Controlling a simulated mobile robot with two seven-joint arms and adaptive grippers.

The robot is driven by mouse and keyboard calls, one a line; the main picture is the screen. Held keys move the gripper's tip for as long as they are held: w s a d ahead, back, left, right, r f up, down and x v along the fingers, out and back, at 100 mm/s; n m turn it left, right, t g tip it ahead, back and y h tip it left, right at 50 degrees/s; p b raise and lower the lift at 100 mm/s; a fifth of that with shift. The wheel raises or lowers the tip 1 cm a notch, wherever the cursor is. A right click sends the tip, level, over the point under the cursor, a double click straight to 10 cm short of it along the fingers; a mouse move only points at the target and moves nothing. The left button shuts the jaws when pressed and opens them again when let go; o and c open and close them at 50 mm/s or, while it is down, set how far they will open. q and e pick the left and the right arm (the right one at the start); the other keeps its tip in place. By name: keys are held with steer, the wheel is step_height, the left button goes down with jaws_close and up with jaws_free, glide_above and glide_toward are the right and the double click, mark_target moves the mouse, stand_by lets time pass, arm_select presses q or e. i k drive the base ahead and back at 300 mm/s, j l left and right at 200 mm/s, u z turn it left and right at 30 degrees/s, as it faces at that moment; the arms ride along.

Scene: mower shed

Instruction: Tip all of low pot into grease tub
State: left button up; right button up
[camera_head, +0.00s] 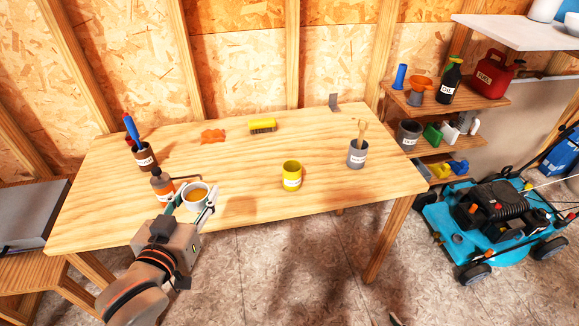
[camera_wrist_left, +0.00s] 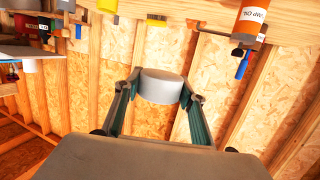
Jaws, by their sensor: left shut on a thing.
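My left gripper (camera_head: 194,202) is shut around a low pale-grey pot (camera_head: 187,206), which looks upright. Amber contents show inside its rim in the head view. In the left wrist view the pot (camera_wrist_left: 162,86) sits between the two fingers of my left gripper (camera_wrist_left: 160,92), its contents hidden. A yellow tub (camera_head: 291,172) with a white label stands on the table to the right. A grey tub (camera_head: 357,157) with a label and a wooden-handled tool in it stands further right. The labels are too small to tell which is the grease tub. My right gripper is not in view.
An orange pump-oil can (camera_head: 163,187) stands close left of the pot. A brown holder (camera_head: 145,157) with tools, an orange rag (camera_head: 213,136) and a yellow brush (camera_head: 262,125) lie farther back. The wooden table (camera_head: 250,165) is clear between the pot and the yellow tub.

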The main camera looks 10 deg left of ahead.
mark_target(291, 168)
steer(key=j+z, duration=0.1)
steer(key=z, duration=1.5)
steer(key=k+j, duration=0.35)
steer(key=k, duration=0.15)
steer(key=k+j, duration=0.3)
steer(key=k, duration=0.25)
steer(key=i+j, duration=0.1)
steer(key=i+z, duration=0.05)
steer(key=i, duration=0.05)
